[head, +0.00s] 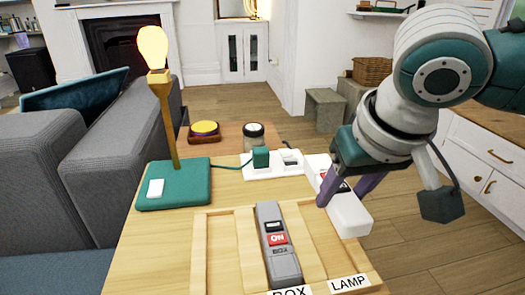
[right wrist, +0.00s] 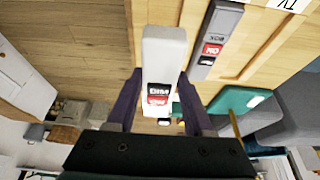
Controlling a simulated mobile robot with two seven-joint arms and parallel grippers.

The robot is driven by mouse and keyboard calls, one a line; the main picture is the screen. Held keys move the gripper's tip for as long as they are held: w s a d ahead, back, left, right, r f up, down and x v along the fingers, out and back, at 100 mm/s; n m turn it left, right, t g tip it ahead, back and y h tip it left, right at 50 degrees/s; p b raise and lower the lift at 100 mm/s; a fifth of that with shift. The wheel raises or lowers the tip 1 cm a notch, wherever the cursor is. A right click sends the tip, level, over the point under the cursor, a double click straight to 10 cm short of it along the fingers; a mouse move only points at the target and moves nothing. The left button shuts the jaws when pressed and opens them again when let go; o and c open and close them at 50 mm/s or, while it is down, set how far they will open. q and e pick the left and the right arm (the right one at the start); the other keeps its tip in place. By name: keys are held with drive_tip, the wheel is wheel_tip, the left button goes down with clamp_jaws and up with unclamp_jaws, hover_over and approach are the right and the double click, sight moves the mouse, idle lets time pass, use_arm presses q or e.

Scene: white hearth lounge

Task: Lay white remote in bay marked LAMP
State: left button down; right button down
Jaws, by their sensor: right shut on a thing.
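The white remote (head: 350,216) is between the fingers of my right gripper (head: 345,190), near the tray's right side. In the right wrist view the remote (right wrist: 163,65) shows a black DIM label and a red button, with the gripper (right wrist: 158,108) shut on it. The wooden tray (head: 202,250) has long bays split by strips. The bay at right, by the LAMP label (head: 349,282), looks empty. A grey remote (head: 283,262) marked BOX, with a red ON button, lies in the bay by the BOX label (head: 290,291). My left gripper is out of view.
A lit lamp (head: 152,45) stands on a green base (head: 172,187) at the table's left. Behind the tray are a white power strip (head: 263,171) with a green plug (head: 261,156), a jar (head: 253,135) and a yellow button (head: 205,128). A grey sofa (head: 110,145) borders the left.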

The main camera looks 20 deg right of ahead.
drive_tip(key=shift+s+r+p, duration=0.1)
drive_tip(key=shift+r+p, duration=0.05)
drive_tip(key=shift+p, duration=0.15)
drive_tip(key=b, duration=0.3)
hover_over(327, 243)
drive_tip(key=s, duration=0.2)
drive_tip(key=f, duration=0.6)
drive_tip(key=shift+w+a+f, duration=0.25)
drive_tip(key=shift+f, duration=0.2)
drive_tip(key=shift+f, duration=0.85)
drive_tip(key=shift+f, duration=0.1)
